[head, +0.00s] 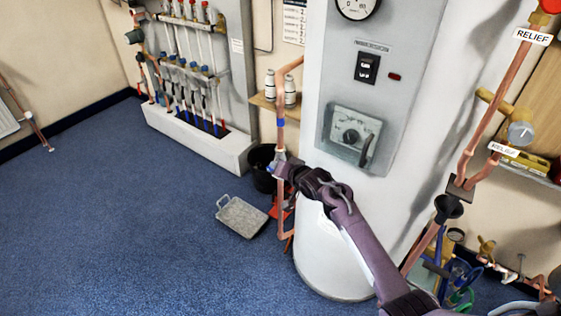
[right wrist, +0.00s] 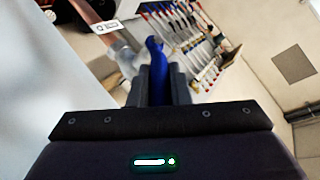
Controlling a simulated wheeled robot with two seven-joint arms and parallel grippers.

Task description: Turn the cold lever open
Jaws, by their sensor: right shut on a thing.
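The cold lever is a blue handle (right wrist: 156,62) between the fingers of my right gripper (right wrist: 159,88) in the right wrist view. The fingers are shut on it, and its far end shows beyond them, beside a copper pipe. In the head view my right gripper (head: 281,166) is at a valve on the vertical copper pipe (head: 281,200), left of the white cylinder. The gripper hides most of the valve and the lever there. A blue band (head: 281,122) marks the pipe above. I cannot tell the lever's exact angle to the pipe. My left gripper is not in view.
The white cylinder (head: 325,245) with a grey control panel (head: 352,138) stands close right of the gripper. A black bucket (head: 262,168) and grey tray (head: 241,217) are on the floor below. The blue carpet at left is clear.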

